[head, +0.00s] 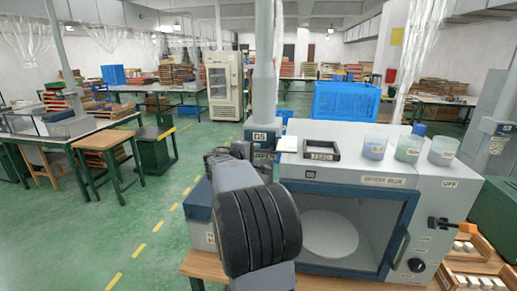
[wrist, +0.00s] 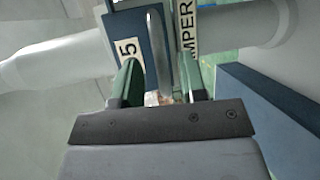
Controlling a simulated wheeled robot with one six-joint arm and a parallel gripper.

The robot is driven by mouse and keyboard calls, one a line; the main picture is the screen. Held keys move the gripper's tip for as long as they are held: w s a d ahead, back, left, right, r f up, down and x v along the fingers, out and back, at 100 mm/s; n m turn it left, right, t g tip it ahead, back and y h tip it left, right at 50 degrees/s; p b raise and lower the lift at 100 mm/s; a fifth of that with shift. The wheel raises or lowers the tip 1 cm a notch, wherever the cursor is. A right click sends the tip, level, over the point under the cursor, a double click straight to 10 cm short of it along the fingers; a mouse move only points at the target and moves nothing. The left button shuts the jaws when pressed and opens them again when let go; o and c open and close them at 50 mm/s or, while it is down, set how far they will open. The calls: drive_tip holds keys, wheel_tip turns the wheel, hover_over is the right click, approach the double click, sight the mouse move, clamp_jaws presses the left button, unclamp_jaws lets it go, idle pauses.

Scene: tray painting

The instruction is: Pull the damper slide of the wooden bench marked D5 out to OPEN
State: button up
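The wooden bench (head: 330,283) carries a spray box (head: 349,182). A dark blue damper unit with a D5 plate (head: 262,135) is on the pipe behind the box, with a partly covered OPEN label (head: 264,156) below. My arm hides much of it in the head view. In the wrist view, my gripper (wrist: 162,75) has its two green fingers apart, one on each side of an upright grey rounded bar (wrist: 156,45), which looks like the slide's handle. I see no clear contact. A 5 plate (wrist: 128,50) and a DAMPER label (wrist: 188,32) flank it.
A black tray (head: 321,149) and several cups (head: 409,148) stand on the spray box. An orange-and-black lever (head: 447,224) sticks out from its right front. A blue crate (head: 345,101) is behind. The green floor (head: 160,225) on the left is open.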

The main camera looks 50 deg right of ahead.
sight(258, 151)
drive_tip(key=shift+p+x, duration=0.3)
drive_tip(key=shift+x, duration=1.35)
clamp_jaws()
